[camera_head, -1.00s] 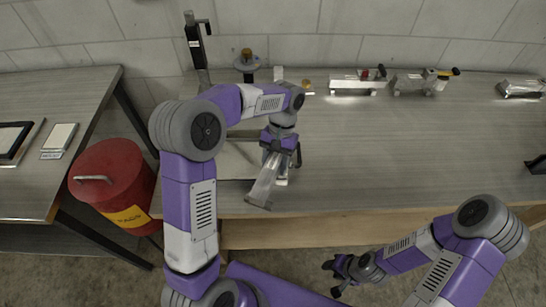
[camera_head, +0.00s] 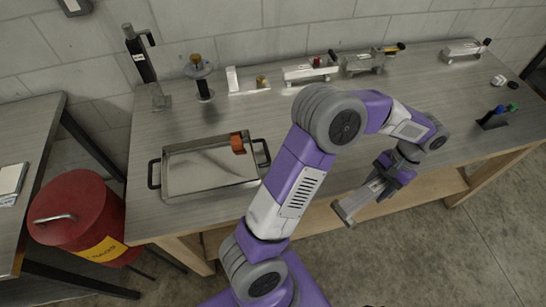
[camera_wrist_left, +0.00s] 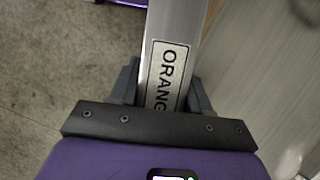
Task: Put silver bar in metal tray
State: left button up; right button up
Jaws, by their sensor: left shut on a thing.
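The silver bar (camera_head: 354,205) is a long bare-metal piece held in my left gripper (camera_head: 379,186), at the right in the head view, near the table's front edge. In the left wrist view the bar (camera_wrist_left: 183,30) runs between the fingers (camera_wrist_left: 160,92) and bears a label starting "ORANG". The left gripper is shut on it. The metal tray (camera_head: 200,172) is a shallow rectangular tray with black handles, at the left on the table, well to the left of the gripper. An orange-brown block (camera_head: 238,143) is at its back right. My right gripper is out of view.
Metal fixtures (camera_head: 310,72) stand along the table's back edge, with a black post (camera_head: 140,58) at the back left. A holder with coloured handles (camera_head: 494,120) is at the right. A red bin (camera_head: 75,220) stands left of the table. The table's middle is largely clear.

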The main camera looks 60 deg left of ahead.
aim_at(217, 176)
jog(key=z, duration=0.25)
jog(key=k, duration=0.5)
jog(key=u, duration=1.6)
